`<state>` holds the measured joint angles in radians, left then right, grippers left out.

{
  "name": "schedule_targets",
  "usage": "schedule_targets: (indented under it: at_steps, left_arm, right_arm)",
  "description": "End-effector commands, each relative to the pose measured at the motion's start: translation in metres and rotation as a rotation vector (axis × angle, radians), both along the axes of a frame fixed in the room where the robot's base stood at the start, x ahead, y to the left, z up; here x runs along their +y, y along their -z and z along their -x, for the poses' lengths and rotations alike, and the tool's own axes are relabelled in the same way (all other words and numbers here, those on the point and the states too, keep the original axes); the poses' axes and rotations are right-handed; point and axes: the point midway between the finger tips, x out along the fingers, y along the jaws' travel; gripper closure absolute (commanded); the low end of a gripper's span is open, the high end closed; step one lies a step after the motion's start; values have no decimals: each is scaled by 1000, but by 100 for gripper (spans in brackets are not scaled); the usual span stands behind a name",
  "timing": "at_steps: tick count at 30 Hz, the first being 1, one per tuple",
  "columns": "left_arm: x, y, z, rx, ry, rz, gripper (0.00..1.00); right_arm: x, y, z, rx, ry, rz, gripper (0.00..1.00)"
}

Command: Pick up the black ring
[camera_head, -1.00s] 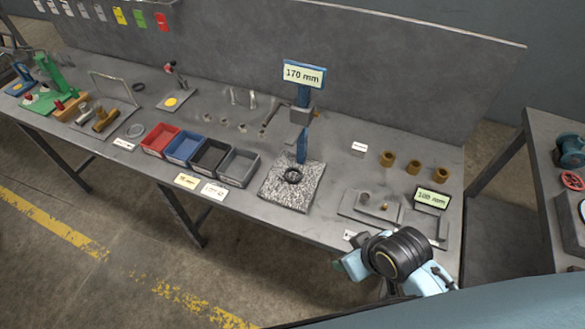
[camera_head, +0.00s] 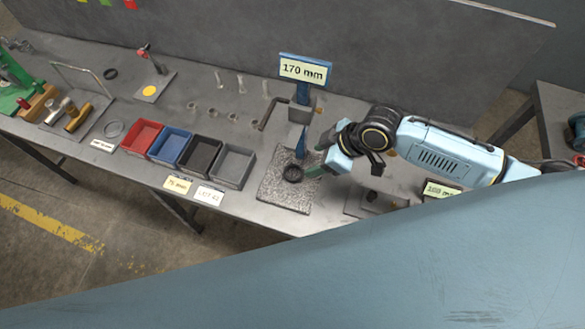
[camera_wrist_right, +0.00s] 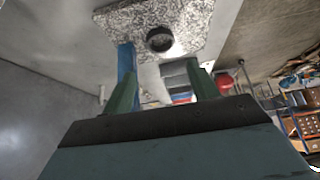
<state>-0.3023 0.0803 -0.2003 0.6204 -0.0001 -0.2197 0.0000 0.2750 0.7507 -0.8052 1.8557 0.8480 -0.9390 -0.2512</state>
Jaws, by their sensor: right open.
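A black ring (camera_head: 292,174) lies flat on the speckled granite plate (camera_head: 272,196), below the blue stand signed 170 mm (camera_head: 304,71). In the right wrist view the ring (camera_wrist_right: 160,39) shows near the top, ahead of the fingertips on the plate (camera_wrist_right: 200,18). My right gripper (camera_head: 319,158) is beside the ring on its right, close but apart from it as far as I can see. Its two green fingers (camera_wrist_right: 163,85) are spread with nothing between them. My left gripper is out of sight.
Red, blue, black and grey bins (camera_head: 234,166) stand left of the plate. The stand's blue column (camera_head: 301,144) rises behind the ring, close to my fingers. A second dark ring (camera_head: 110,74) lies far left. A sign reading 100 mm (camera_head: 441,190) is under my right arm.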

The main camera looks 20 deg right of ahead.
Motion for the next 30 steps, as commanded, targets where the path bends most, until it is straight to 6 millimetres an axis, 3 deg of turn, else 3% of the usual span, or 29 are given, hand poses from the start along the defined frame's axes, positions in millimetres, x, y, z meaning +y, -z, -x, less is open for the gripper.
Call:
schedule_targets:
  at_steps: [5, 13, 21, 30]
  left_arm:
    - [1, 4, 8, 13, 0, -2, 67]
    - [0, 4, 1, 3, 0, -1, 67]
    - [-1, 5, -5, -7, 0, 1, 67]
    - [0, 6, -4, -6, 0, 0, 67]
  right_arm:
    - [15, 27, -11, 0, 2, -1, 41]
    - [24, 45, -15, 0, 1, 0, 41]
    - [39, 78, -22, -1, 1, 0, 41]
    - [42, 85, -25, -3, 1, 1, 41]
